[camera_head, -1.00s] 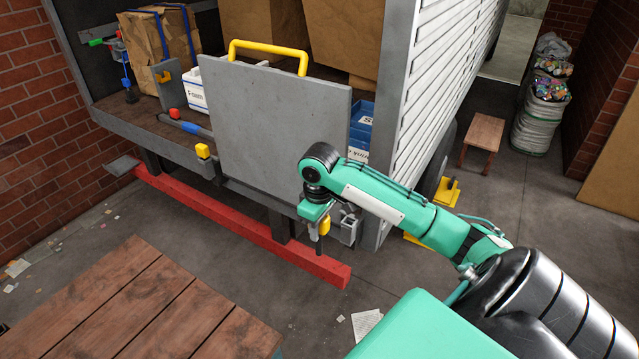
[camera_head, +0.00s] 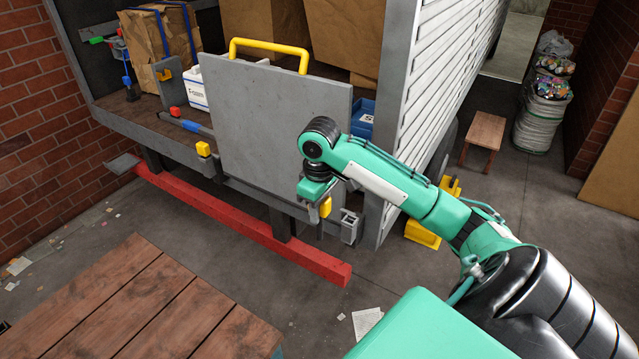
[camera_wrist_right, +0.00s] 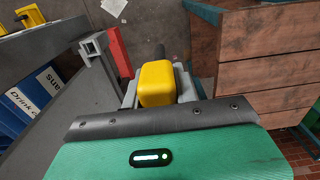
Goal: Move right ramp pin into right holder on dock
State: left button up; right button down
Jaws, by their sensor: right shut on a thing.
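The right ramp pin has a yellow block head (camera_head: 326,208), seen at the right lower edge of the upright grey ramp (camera_head: 270,120). My right gripper (camera_head: 320,201) is shut on this pin. In the wrist view the yellow pin head (camera_wrist_right: 157,84) sits between the jaws of my right gripper (camera_wrist_right: 158,98), with a dark shaft beyond it. The right holder (camera_head: 350,226) is a small grey square socket on the dock, just right of and below the pin; it also shows in the wrist view (camera_wrist_right: 95,45), left of the pin and apart from it. My left gripper is out of view.
A second yellow-headed pin (camera_head: 203,149) stands at the ramp's left side. A red beam (camera_head: 240,236) runs low in front of the dock. The white slatted truck wall (camera_head: 440,85) rises right of the holder. A wooden platform (camera_head: 150,310) lies in the foreground.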

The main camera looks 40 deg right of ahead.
jog(key=shift+r, duration=3.2)
